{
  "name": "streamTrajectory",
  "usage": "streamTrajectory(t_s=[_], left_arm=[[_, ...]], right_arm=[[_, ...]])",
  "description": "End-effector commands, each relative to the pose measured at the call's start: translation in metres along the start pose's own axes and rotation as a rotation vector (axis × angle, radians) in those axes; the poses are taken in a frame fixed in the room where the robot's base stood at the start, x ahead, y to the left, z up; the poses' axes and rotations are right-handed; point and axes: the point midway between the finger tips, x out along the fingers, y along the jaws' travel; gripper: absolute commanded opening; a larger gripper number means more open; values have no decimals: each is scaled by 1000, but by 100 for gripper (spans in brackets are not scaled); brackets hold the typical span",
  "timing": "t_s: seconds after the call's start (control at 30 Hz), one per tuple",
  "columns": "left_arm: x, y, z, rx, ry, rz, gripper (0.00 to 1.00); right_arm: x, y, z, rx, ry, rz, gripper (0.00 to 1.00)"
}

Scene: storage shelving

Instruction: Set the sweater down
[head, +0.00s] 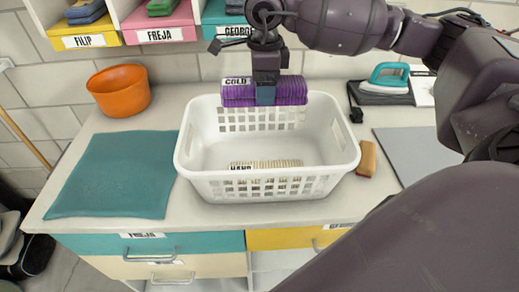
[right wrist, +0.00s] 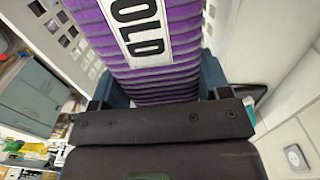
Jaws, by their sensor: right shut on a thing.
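The sweater is a folded purple ribbed bundle (head: 292,91) with a white label reading "COLD". My right gripper (head: 265,94) is shut on it and holds it at the back rim of the white laundry basket (head: 190,150). In the right wrist view the purple sweater (right wrist: 150,50) fills the space between the fingers, with the label partly cut off. I cannot tell whether the sweater touches the basket rim. A beige striped folded item (head: 285,163) labelled "HAND" lies inside the basket. My left gripper is not in view.
A teal mat (head: 118,172) lies left of the basket and an orange bowl (head: 119,92) stands behind it. An iron (head: 388,78), a brown block (head: 367,158) and a grey board (head: 415,152) are on the right. Labelled cubbies (head: 160,28) hang above.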

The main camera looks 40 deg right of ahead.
Motion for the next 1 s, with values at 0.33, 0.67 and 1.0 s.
streamTrajectory(t_s=[0.33, 0.67, 1.0], left_arm=[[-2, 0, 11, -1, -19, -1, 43], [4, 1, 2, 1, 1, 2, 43], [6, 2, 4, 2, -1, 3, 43]], right_arm=[[78, 1, 0, -1, 2, 5, 34], [122, 0, 0, -1, 0, 1, 34], [156, 1, 0, 0, 1, 4, 34]])
